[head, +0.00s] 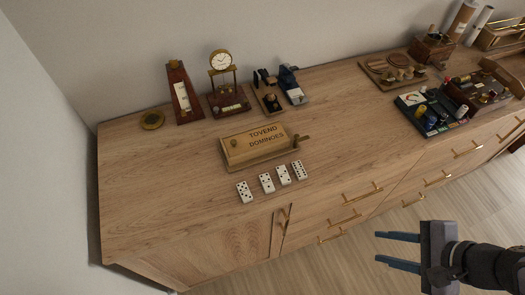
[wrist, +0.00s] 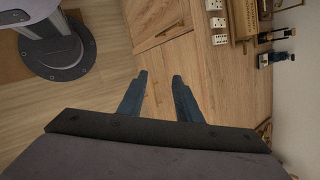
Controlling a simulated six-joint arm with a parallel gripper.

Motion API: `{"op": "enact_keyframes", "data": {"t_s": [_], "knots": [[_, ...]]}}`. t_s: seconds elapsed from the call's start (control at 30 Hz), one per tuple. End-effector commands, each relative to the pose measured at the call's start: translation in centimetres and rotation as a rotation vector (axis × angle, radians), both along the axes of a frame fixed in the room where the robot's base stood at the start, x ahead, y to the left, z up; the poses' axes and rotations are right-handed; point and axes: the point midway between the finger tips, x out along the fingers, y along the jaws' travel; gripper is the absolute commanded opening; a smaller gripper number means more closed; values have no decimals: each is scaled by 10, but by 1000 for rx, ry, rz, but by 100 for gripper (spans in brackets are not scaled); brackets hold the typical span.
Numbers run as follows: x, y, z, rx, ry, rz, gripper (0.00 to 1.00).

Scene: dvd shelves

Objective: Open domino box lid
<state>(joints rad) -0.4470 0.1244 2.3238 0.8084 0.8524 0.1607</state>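The wooden domino box (head: 238,155), with dark lettering reading "TOVEND DOMINOES" on its lid (head: 260,136), stands on a tray on the cabinet top. The lid appears shut. My gripper (head: 377,248) is open and empty, off the cabinet's front edge, right of and well below the box. In the wrist view the gripper (wrist: 160,77) fingers are apart; the box's edge shows only partly at the top, beside the dominoes (wrist: 218,22).
Behind the box stand a metronome-like wooden piece (head: 183,95), a clock (head: 221,62) and dark-blue items (head: 290,85). Right are a round-piece board (head: 392,72) and a cluttered open case (head: 432,112). Drawer handles (head: 347,222) protrude from the front.

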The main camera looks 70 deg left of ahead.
Motion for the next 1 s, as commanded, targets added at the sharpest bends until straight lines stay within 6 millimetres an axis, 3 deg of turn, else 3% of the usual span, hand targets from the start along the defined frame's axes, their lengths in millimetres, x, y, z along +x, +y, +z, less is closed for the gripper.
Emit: {"op": "enact_keyframes", "data": {"t_s": [0.03, 0.2, 0.4, 0.5, 0.7, 1.0], "knots": [[-10, 33, -23, 50, 57, -17, 32], [-44, 136, -38, 219, 277, -117, 32], [-98, 243, -51, 376, 575, -225, 32], [-126, 287, -57, 436, 725, -277, 32], [-168, 342, -62, 509, 961, -363, 32], [-188, 367, -62, 541, 1086, -415, 32]]}}
